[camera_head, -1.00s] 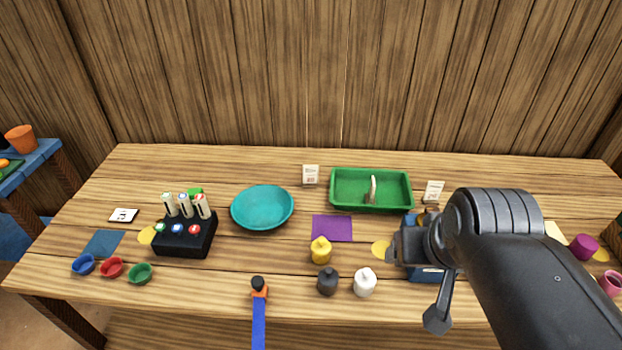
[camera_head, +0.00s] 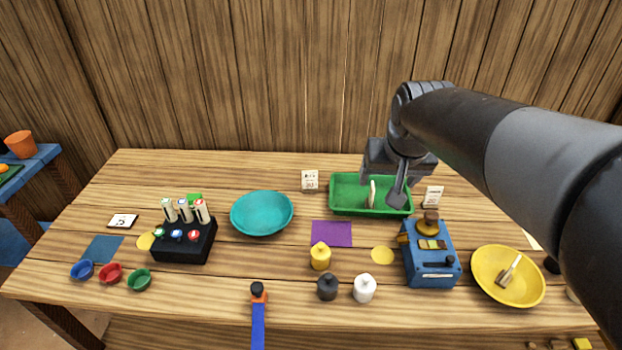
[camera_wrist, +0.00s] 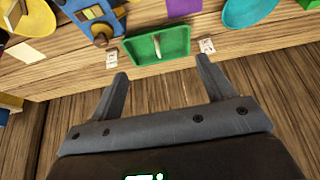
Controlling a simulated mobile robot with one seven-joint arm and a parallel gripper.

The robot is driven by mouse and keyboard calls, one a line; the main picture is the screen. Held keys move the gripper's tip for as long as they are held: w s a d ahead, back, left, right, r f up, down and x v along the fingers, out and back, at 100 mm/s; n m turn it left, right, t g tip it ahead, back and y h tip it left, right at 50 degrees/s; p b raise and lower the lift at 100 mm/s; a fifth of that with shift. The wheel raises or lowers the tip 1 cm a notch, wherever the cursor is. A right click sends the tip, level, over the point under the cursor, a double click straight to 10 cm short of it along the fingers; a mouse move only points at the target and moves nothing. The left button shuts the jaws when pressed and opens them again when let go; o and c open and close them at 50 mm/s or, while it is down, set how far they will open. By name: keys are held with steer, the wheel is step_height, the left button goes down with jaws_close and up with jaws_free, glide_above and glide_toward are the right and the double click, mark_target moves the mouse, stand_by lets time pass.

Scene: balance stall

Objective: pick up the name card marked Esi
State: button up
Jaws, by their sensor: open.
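Two small white name cards stand near the back of the table. One card (camera_head: 310,181) is left of the green tray (camera_head: 340,208); the other (camera_head: 432,197) is just right of it. Both show in the wrist view, the first (camera_wrist: 206,46) at right and the second (camera_wrist: 112,58) at left. A third white card (camera_head: 123,221) lies flat at the far left. I cannot read which is marked Esi. My gripper (camera_wrist: 162,68) is open and empty, above the tray's back area in the head view.
The green tray holds a pale upright piece (camera_head: 372,193). A blue scale (camera_head: 432,262) and yellow bowl (camera_head: 508,298) stand in front of it at right. A teal plate (camera_head: 262,213) and purple mat (camera_head: 332,234) lie left. A wooden wall (camera_head: 230,80) rises behind the table.

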steer(key=w+a+f, duration=0.3)
steer(key=w+a, duration=0.1)
steer(key=w, duration=0.8)
glide_toward(310, 181)
steer(key=shift+n+g, duration=0.4)
steer(key=x, duration=0.2)
steer(key=w+x, duration=0.1)
steer(key=x, duration=0.2)
steer(key=shift+r, duration=0.2)
steer(key=shift+x, duration=3)
steer(key=shift+s, duration=0.15)
steer(key=c, duration=1.1)
